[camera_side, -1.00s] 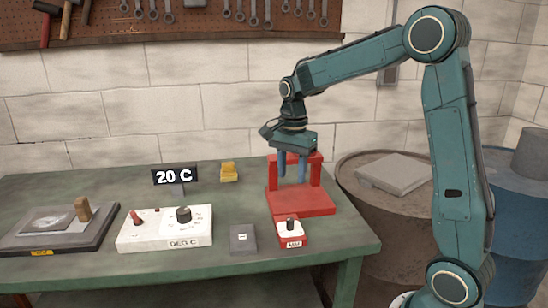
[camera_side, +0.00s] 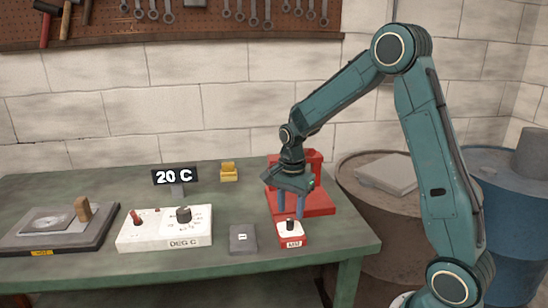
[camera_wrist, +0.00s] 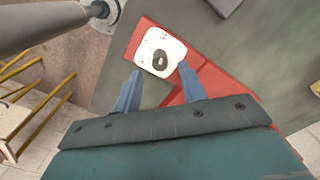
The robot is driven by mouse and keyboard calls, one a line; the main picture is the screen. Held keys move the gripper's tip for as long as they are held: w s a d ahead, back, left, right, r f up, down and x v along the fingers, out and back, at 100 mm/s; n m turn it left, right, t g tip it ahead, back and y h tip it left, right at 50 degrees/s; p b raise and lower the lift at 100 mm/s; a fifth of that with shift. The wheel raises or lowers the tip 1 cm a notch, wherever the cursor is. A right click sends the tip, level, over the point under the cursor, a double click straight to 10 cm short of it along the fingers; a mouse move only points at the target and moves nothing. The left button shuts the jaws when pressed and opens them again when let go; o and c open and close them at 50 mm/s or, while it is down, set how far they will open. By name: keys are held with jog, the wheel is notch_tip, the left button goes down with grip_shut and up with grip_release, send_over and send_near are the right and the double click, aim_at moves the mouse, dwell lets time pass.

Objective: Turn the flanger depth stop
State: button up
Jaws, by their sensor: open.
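The depth stop is a small red box (camera_side: 291,240) with a white face and a black knob (camera_side: 290,224), at the front right of the bench, before the red flanger (camera_side: 318,203). In the wrist view the white face (camera_wrist: 172,46) and the knob (camera_wrist: 159,61) show just beyond the fingertips. My gripper (camera_side: 291,210) is open and points down, just above or behind the knob; contact cannot be told. In the wrist view my gripper (camera_wrist: 160,73) has its two blue fingers spread, with nothing between them. My gripper and wrist hide part of the flanger in the side view.
Left of the depth stop are a dark grey block (camera_side: 243,239) and a white control box (camera_side: 165,229) marked DEG C. Farther left is a dark plate (camera_side: 60,228). A "20 C" display (camera_side: 175,176) and a yellow item (camera_side: 229,172) stand behind. The bench's right edge is close.

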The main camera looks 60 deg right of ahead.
aim_at(290, 224)
jog(key=shift+f, duration=1.5)
jog(key=shift+c, duration=0.2)
grip_shut()
